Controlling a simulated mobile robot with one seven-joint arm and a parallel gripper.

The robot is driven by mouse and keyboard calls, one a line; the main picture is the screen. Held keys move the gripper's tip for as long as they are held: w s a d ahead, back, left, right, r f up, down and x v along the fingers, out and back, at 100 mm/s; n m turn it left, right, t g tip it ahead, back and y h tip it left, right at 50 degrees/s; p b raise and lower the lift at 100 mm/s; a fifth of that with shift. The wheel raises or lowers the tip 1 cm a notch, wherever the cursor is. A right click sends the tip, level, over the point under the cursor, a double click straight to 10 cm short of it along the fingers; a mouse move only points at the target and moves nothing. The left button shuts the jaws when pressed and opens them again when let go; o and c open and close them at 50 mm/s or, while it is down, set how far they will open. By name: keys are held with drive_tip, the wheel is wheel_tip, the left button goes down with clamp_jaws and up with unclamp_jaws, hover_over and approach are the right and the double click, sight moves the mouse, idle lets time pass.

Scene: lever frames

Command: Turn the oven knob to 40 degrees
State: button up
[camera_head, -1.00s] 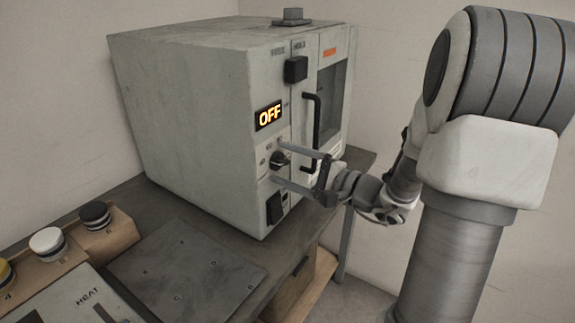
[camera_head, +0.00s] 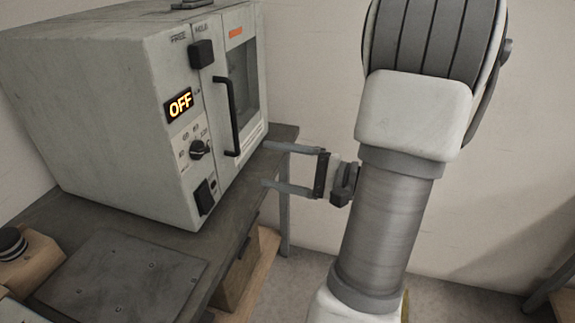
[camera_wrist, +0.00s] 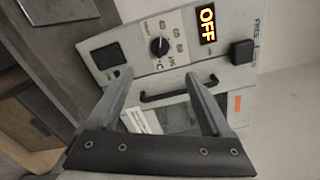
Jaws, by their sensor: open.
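The oven (camera_head: 100,110) is a worn grey-white box on the table, with a lit display reading OFF (camera_head: 179,104). Its black round knob (camera_head: 200,150) sits below the display, with printed marks around it. The knob also shows in the wrist view (camera_wrist: 159,46), past my fingers, with a light pointer line on it. My gripper (camera_head: 264,165) is open and empty, to the right of the oven front and apart from the knob. In the wrist view its two fingers (camera_wrist: 162,84) reach toward the oven's door handle area, with the knob beyond them.
A black door handle (camera_head: 228,118) stands out from the oven front, right of the knob. Black square buttons sit above (camera_head: 201,54) and below (camera_head: 204,197) the knob. A dark plate (camera_head: 125,275) lies on the table (camera_head: 225,225). Free room lies right of the table.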

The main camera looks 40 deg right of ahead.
drive_tip(key=shift+v, duration=1.2)
